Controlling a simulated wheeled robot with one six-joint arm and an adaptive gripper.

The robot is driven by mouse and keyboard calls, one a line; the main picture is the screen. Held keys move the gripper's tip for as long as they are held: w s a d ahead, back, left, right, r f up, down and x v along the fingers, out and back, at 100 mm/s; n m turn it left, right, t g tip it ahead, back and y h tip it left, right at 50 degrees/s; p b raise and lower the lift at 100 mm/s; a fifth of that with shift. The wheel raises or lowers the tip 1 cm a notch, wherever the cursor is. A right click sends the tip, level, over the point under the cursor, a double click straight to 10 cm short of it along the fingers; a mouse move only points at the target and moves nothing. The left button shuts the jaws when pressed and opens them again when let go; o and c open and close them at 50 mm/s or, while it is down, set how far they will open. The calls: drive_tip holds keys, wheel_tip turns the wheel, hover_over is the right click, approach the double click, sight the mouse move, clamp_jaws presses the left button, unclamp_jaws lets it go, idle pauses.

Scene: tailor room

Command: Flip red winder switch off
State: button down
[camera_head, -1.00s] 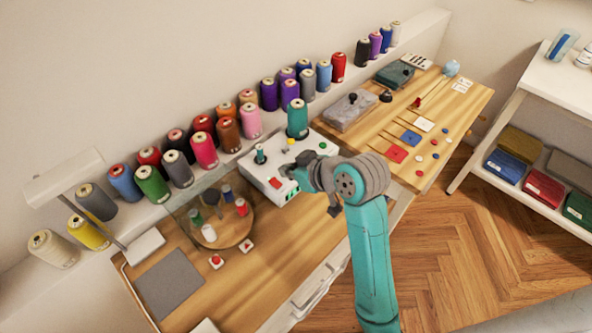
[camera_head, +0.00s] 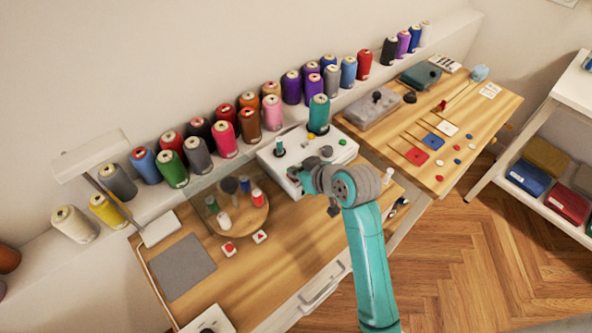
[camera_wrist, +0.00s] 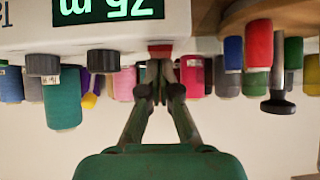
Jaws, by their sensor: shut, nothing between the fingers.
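The winder is a white box (camera_head: 267,158) with a green thread spool (camera_head: 319,114) at its back corner. In the wrist view, its white body (camera_wrist: 215,14) is along the top with a lit green display (camera_wrist: 105,9) and dark knobs. The red switch (camera_wrist: 160,49) shows there at the body's edge, just beyond my fingertips. My gripper (camera_wrist: 159,72) is shut and empty, its tips close to the switch; I cannot tell whether they touch. In the head view my gripper (camera_head: 295,176) is at the winder's front part and hides the switch.
A round wooden stand (camera_head: 238,217) with small spools and a clear shield is left of the winder. Two small red-marked buttons and a grey mat (camera_head: 183,268) lie nearer left. Spools line the back shelf. Front-centre tabletop is clear.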

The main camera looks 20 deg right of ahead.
drive_tip(key=shift+f, duration=0.15)
drive_tip(key=shift+w, duration=0.15)
drive_tip(key=shift+w+a+r, duration=0.25)
drive_tip(key=shift+w, duration=0.4)
drive_tip(key=shift+w+r, duration=0.15)
drive_tip(key=shift+r, duration=0.35)
wheel_tip(320, 180, up, 4)
drive_tip(key=shift+f, duration=0.15)
drive_tip(key=w+r+v, duration=0.1)
drive_tip(key=v, duration=0.8)
drive_tip(key=shift+a+r, duration=0.2)
drive_tip(key=shift+r, duration=0.1)
